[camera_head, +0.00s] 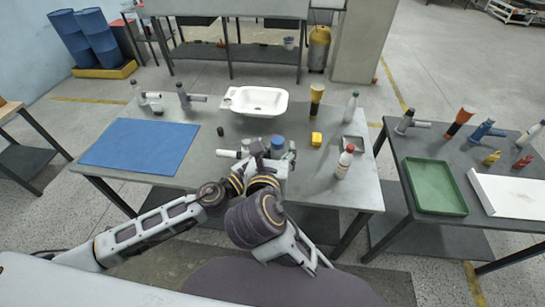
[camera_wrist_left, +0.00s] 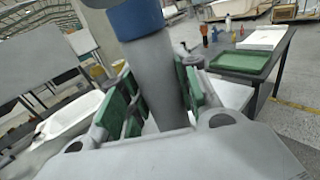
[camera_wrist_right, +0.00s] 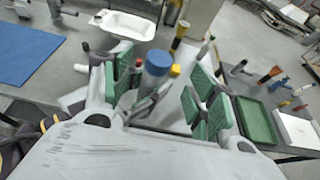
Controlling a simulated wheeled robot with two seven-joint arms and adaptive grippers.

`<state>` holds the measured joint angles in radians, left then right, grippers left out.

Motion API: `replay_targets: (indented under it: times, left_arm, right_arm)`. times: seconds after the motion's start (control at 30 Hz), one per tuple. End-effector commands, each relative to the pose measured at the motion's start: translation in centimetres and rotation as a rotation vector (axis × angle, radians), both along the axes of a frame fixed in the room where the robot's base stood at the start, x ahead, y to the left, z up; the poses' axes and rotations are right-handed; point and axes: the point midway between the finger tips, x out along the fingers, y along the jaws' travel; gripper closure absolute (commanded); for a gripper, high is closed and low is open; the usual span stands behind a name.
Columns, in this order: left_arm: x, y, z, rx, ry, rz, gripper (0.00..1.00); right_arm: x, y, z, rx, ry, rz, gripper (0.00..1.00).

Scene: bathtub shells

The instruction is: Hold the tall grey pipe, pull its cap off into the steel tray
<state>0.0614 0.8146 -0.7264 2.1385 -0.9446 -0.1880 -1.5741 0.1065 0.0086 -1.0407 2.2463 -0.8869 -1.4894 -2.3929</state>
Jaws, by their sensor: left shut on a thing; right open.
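A grey pipe (camera_wrist_left: 155,75) with a blue cap (camera_wrist_left: 137,18) stands between the green finger pads of my left gripper (camera_wrist_left: 160,95), which is shut on its body. In the head view the blue cap (camera_head: 277,142) shows among my grippers; the pipe below is mostly hidden. My right gripper (camera_wrist_right: 163,95) is open, its green pads spread apart, with the blue cap (camera_wrist_right: 157,62) showing beyond and between them. A small grey steel tray (camera_head: 342,148) lies on the table at the right, behind the red-capped white bottle.
A blue mat (camera_head: 140,144) covers the table's left. A white basin (camera_head: 256,100), black-and-yellow tool (camera_head: 316,100), yellow block (camera_head: 316,139), white bottles (camera_head: 345,162) and grey pipe fittings (camera_head: 188,98) stand around. A second table with a green tray (camera_head: 434,186) is at the right.

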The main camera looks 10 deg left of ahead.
Motion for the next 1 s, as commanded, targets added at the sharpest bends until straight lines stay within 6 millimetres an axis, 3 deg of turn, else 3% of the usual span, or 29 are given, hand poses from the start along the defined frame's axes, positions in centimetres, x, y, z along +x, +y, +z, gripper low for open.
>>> replay_targets:
  times: [0.6, 1.0]
  left_arm:
    - [0.0, 0.0, 0.0, -0.001, -0.001, 0.000, 1.00]
    - [0.0, 0.0, 0.0, 0.000, 0.000, 0.000, 1.00]
  right_arm:
    - [6.4, 0.0, -2.4, -0.001, 0.001, -0.002, 0.41]
    - [7.2, 0.0, -2.6, 0.000, 0.000, -0.001, 0.41]
